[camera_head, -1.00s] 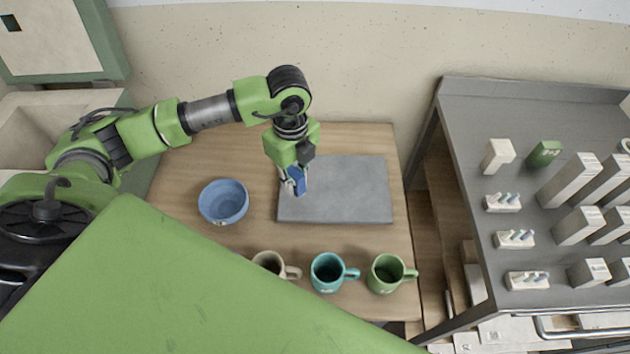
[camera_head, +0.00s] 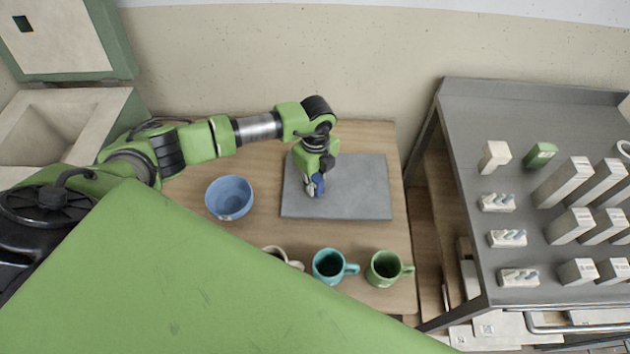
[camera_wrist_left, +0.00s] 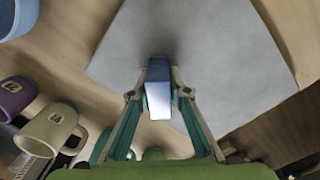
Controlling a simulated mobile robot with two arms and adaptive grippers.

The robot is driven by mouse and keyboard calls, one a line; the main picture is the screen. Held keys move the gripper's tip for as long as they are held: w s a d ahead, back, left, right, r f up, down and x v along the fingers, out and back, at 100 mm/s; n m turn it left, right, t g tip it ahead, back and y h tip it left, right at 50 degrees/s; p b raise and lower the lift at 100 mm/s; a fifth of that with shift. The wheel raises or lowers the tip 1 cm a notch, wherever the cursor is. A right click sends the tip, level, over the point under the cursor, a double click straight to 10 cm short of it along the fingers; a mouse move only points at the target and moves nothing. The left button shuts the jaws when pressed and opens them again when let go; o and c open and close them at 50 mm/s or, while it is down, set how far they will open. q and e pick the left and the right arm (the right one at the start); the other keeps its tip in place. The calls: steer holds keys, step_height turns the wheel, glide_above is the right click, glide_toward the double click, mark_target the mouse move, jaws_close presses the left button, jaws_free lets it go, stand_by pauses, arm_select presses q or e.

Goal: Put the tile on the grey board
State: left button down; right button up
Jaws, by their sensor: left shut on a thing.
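The blue tile (camera_head: 319,185) is between the fingers of my left gripper (camera_head: 314,184), which is shut on it. The grey board (camera_head: 362,190) lies flat on the wooden table, and the tile is over its left part. In the left wrist view the tile (camera_wrist_left: 158,88) stands on edge between the fingertips, with the grey board (camera_wrist_left: 225,62) beyond it. I cannot tell whether the tile touches the board. My right gripper is not in view.
A blue bowl (camera_head: 229,197) stands left of the board. A beige mug (camera_head: 283,256), a teal mug (camera_head: 330,266) and a green mug (camera_head: 385,268) line the front. A metal table (camera_head: 470,140) with pale blocks stands right. The board's right half is clear.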

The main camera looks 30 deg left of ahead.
arm_select(q)
steer(key=shift+f, duration=0.2)
steer(key=c, duration=1.9)
jaws_free()
